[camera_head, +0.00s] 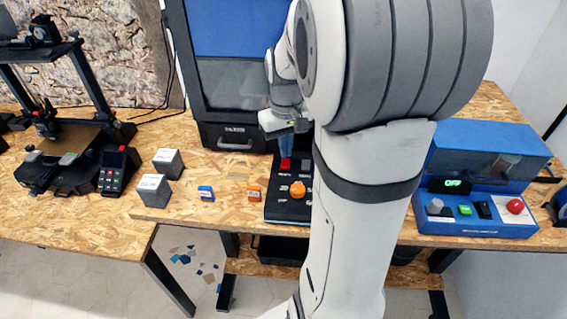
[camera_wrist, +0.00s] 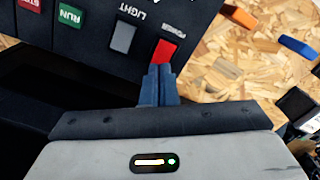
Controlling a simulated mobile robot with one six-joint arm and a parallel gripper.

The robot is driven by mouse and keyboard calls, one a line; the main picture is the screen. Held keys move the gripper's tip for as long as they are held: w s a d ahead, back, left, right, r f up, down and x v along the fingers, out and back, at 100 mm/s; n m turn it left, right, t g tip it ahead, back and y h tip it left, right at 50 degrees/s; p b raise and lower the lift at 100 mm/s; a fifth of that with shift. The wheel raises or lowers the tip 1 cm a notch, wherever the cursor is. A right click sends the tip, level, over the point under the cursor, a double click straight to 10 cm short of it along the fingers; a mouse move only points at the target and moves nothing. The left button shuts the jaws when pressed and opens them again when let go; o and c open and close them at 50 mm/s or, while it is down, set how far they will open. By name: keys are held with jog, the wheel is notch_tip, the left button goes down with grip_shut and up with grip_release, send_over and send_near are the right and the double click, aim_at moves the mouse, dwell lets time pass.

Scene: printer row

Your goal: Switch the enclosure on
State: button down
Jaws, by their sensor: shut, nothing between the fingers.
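The enclosure (camera_head: 227,105) is a tall dark cabinet with a blue upper panel and a grey window, at the back of the bench. A black control panel (camera_head: 285,212) sits in front of it, partly hidden by my arm. The red POWER switch (camera_wrist: 166,51) shows in the wrist view, beside the grey LIGHT switch (camera_wrist: 123,37); the head view also shows a red switch by the fingers. My gripper (camera_wrist: 160,70) is shut and empty, its blue fingertips right at the near edge of the POWER switch. I cannot tell whether they touch it.
The green RUN button (camera_wrist: 69,14) and a red STOP button (camera_wrist: 31,4) are on the same panel. A blue machine (camera_head: 480,185) showing OFF stands right.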

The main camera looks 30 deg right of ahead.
aim_at(285, 160)
jog(key=shift+f+b, duration=0.55)
jog(key=shift+f, duration=0.3)
dwell(0.3)
jog(key=shift+r+p, duration=2.65)
jog(key=shift+r, duration=0.95)
jog(key=shift+a, duration=0.1)
jog(key=s+a+t+b, duration=0.3)
jog(key=s+a, duration=0.9)
jog(key=s, duration=0.1)
jog(key=shift+a+f+n+b, duration=0.2)
jog(key=shift+f+n+b, duration=0.1)
jog(key=shift+n, duration=0.1)
jog(key=shift+d, duration=0.1)
